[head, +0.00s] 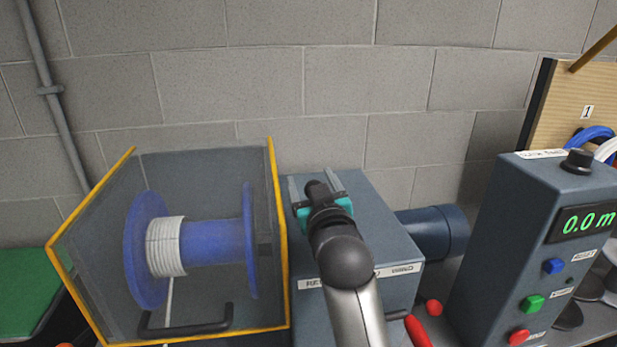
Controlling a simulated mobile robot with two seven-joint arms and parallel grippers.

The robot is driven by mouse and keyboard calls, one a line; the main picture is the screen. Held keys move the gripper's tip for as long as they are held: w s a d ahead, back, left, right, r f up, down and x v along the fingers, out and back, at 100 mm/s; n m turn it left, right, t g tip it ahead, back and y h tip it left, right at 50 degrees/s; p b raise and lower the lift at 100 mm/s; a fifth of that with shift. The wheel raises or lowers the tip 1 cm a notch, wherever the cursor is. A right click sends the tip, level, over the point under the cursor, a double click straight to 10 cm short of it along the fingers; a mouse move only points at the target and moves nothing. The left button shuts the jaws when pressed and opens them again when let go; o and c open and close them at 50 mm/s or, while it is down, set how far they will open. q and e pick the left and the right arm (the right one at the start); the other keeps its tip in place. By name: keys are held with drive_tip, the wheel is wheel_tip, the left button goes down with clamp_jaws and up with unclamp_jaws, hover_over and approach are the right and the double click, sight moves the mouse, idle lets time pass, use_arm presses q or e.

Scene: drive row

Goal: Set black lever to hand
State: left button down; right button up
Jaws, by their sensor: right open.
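The blue-grey drive box (385,225) stands in the middle, with white labels on its front edge; the right label (398,270) seems to read HAND, and the left one (312,283) is partly covered. My right gripper (316,187), with teal parts, is over the top of the box, its fingers apart and pointing away toward the wall. A dark rounded shape shows between the fingers; I cannot tell whether it is the black lever or part of my gripper. No other black lever shows clearly, as my wrist and forearm cover the box's middle. My left gripper is not in view.
A yellow-edged clear guard (278,215) encloses a blue reel (215,243) with white cable on the left. A red handle (417,331) sticks up at the box's front right. A control box (520,240) reading 0.0 m stands right. A block wall closes the back.

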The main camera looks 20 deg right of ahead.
clamp_jaws()
idle(0.7)
drive_tip(key=shift+r, duration=0.1)
idle(0.7)
